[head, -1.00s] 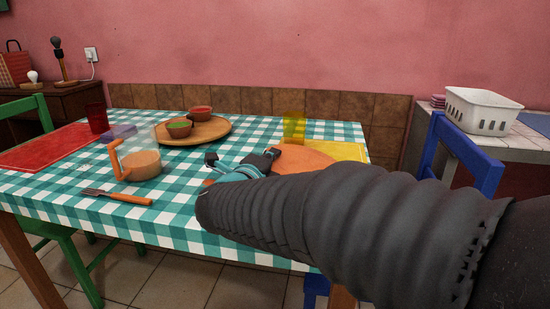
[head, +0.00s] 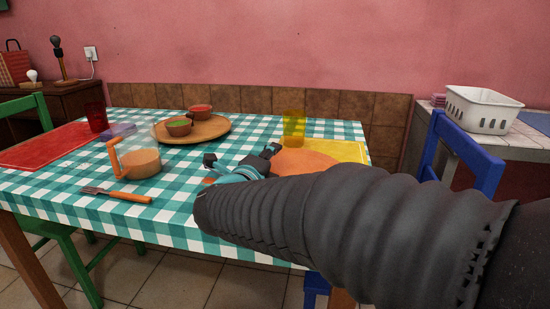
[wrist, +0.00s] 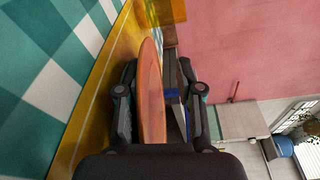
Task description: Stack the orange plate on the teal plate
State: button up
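The orange plate (head: 305,160) is at the right of the table, by the yellow mat, partly hidden by my arm in the head view. In the wrist view the orange plate (wrist: 151,95) shows nearly edge-on between my fingers. My gripper (wrist: 160,100) is open, its fingers apart on either side of the plate, with a clear gap on the right side. In the head view my gripper (head: 240,162) is left of the visible part of the plate. I cannot make out the teal plate; teal near my gripper may be part of my arm.
A yellow glass (head: 294,127) stands just behind the orange plate. A wooden board (head: 208,131) with two bowls is farther back. A blue chair (head: 468,150) is at the right.

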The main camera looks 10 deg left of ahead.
jog(key=v, duration=1)
jog(key=shift+v, duration=0.8)
